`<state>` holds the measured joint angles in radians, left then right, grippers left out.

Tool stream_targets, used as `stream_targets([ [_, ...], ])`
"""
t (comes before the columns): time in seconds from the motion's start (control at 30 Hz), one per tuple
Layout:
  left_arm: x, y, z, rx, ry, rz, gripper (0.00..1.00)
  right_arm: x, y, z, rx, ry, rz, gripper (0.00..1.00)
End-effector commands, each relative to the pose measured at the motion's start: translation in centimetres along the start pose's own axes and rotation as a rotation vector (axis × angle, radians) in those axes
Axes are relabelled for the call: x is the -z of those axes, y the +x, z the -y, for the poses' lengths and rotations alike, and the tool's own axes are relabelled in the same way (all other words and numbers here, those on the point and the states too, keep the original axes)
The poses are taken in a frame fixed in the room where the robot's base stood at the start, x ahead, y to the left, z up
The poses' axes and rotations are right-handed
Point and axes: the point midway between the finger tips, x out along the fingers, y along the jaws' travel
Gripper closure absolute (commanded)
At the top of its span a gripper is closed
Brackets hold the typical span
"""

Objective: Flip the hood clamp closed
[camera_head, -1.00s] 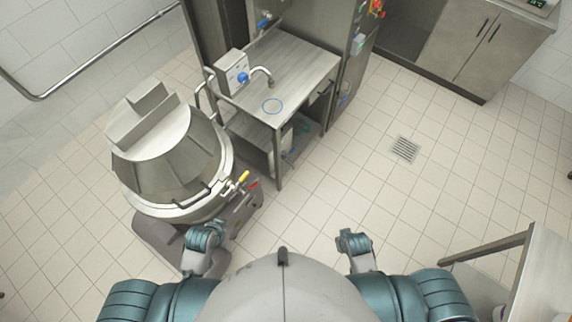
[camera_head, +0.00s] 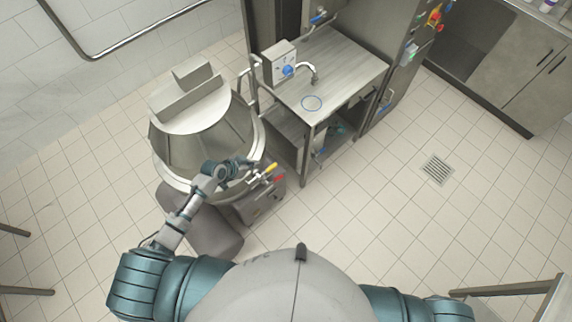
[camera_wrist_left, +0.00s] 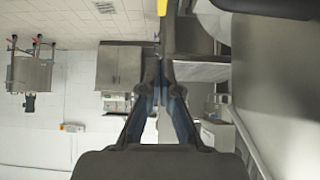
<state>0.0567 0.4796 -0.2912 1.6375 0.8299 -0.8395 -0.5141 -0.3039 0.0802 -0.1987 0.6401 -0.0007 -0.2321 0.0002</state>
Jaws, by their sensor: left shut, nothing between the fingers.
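The large steel vessel with its hood (camera_head: 205,135) stands at the left in the head view. At the right of its rim is the clamp with a yellow-tipped handle (camera_head: 269,172); a red-tipped part (camera_head: 280,179) sits just below it. My left gripper (camera_head: 246,163) is shut and empty above the front right of the rim, just left of the yellow handle. I cannot tell whether it touches the clamp. The left wrist view shows the closed fingers (camera_wrist_left: 160,75) and part of a yellow handle (camera_wrist_left: 162,8) at the top edge. My right gripper is out of view.
A steel sink table (camera_head: 345,70) with a tap stands right of the vessel. A grey base unit (camera_head: 262,203) is below the clamp. A table (camera_head: 515,288) edges in at the lower right. The tiled floor around the drain (camera_head: 438,168) is clear.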

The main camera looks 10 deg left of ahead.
Motion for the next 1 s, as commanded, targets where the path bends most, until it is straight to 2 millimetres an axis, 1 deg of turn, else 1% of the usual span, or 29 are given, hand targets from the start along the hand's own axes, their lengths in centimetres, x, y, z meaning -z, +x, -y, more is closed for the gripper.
stream_targets([
  [0.1, 0.2, 0.1, 0.3, 0.002, 0.000, -0.006, 1.00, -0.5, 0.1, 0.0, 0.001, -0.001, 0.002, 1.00],
  [0.37, 0.2, 0.1, 0.3, 0.002, -0.001, -0.005, 1.00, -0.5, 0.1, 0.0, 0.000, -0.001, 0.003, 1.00],
  [0.47, 0.1, 0.6, 0.3, 0.001, -0.002, -0.005, 1.00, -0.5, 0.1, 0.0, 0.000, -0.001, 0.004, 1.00],
  [0.57, 0.1, 1.9, 0.2, 0.000, -0.004, -0.004, 1.00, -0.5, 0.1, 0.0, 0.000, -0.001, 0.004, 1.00],
  [0.63, 0.2, 3.2, 0.2, 0.000, -0.003, -0.006, 1.00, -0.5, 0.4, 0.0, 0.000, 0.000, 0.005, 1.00],
  [0.7, -0.2, 5.0, 0.3, 0.001, -0.001, -0.007, 1.00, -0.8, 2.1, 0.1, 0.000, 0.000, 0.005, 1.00],
  [0.8, -0.3, 7.2, 0.3, 0.001, -0.001, -0.007, 1.00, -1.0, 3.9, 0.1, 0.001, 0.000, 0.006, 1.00],
  [1.0, -0.3, 10.7, 0.3, 0.001, 0.000, -0.006, 1.00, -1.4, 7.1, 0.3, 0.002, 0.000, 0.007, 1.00],
])
